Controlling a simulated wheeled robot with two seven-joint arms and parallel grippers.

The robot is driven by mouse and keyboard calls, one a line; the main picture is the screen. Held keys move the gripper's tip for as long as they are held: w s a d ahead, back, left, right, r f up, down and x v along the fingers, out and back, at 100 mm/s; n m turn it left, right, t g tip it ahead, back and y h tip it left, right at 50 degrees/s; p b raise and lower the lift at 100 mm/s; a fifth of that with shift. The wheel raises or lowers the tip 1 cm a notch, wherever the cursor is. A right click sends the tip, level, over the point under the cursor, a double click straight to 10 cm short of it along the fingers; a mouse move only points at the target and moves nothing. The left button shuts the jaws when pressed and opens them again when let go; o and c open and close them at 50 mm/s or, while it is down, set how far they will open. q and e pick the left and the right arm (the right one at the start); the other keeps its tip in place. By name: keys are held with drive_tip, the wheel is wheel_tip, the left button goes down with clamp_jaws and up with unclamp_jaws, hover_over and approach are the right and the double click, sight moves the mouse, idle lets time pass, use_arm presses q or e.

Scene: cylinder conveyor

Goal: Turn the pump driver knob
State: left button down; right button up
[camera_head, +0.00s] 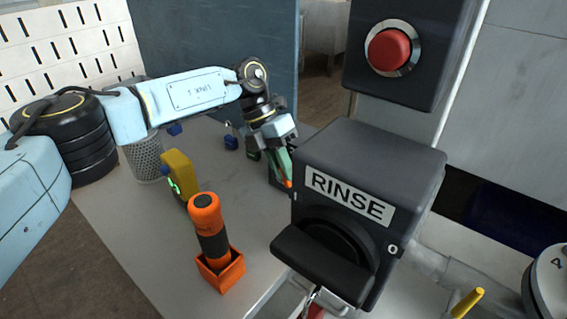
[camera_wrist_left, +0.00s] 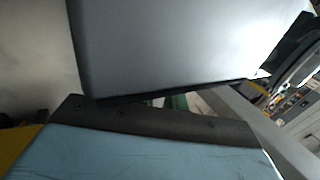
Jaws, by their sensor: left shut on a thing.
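A dark box labelled RINSE (camera_head: 350,195) fills the middle right of the head view. A broad black knob with a bar handle (camera_head: 322,262) is on its front, near a "0" mark. My left gripper (camera_head: 284,165) is at the far left side of this box, apart from the front knob. It points down and is shut on a thin green thing with an orange tip (camera_head: 288,183), partly hidden by the box. In the left wrist view, a large plain grey surface (camera_wrist_left: 180,45) fills the top, and the fingertips are hidden. My right gripper is not in view.
A red button on a dark housing (camera_head: 389,50) hangs above the box. On the grey table (camera_head: 140,205) stand an orange-and-black cylinder (camera_head: 209,225) in an orange holder, a yellow device (camera_head: 177,172) and a mesh cup (camera_head: 143,160). A numbered dial (camera_head: 550,285) is at right.

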use_arm(q)
drive_tip(key=shift+f+g+h, duration=0.1)
drive_tip(key=shift+g+h, duration=0.2)
drive_tip(key=shift+h, duration=0.2)
drive_tip(key=c, duration=1.4)
unclamp_jaws()
drive_tip(key=shift+w, duration=0.1)
drive_tip(key=shift+a, duration=0.1)
